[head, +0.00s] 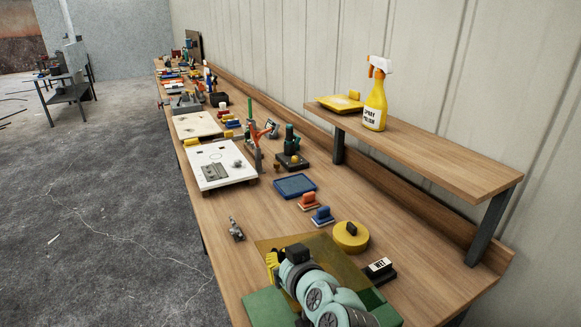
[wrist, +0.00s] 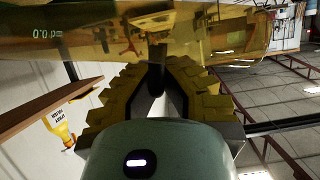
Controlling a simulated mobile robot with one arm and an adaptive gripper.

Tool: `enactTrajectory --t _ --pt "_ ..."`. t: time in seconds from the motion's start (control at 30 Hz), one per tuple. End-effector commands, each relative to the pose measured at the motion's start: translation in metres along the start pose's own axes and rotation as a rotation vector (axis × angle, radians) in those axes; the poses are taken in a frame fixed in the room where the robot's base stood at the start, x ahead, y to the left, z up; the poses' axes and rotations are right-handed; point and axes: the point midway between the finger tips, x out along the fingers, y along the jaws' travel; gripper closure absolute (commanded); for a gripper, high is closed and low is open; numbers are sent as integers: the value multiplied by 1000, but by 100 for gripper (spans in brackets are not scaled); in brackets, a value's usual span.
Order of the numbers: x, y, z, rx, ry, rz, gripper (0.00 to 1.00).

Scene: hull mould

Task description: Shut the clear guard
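The clear guard (head: 318,251) is an amber see-through panel over the green machine (head: 268,307) at the near end of the bench in the head view. My arm covers much of the machine, and I cannot tell the guard's exact angle. In the wrist view the guard (wrist: 215,40) spans the top, with a dark handle (wrist: 157,76) hanging from it. My gripper (wrist: 158,68) has its yellow ridged fingers close around this handle, one on each side. In the head view the gripper (head: 272,262) is at the panel's left edge, partly hidden by my wrist.
A yellow round block (head: 351,238) and a black-based WET sign (head: 380,268) stand right of the guard. A small metal clamp (head: 236,230) lies to its left. A raised shelf (head: 430,152) holds a spray bottle (head: 375,100). Open floor lies left of the bench.

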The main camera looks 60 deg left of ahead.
Motion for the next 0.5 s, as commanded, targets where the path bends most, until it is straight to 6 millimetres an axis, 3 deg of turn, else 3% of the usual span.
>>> enactTrajectory --t 0.2,0.5 --pt "6 -5 14 -80 -1 34 100" --pt "8 -6 19 -112 2 51 100"
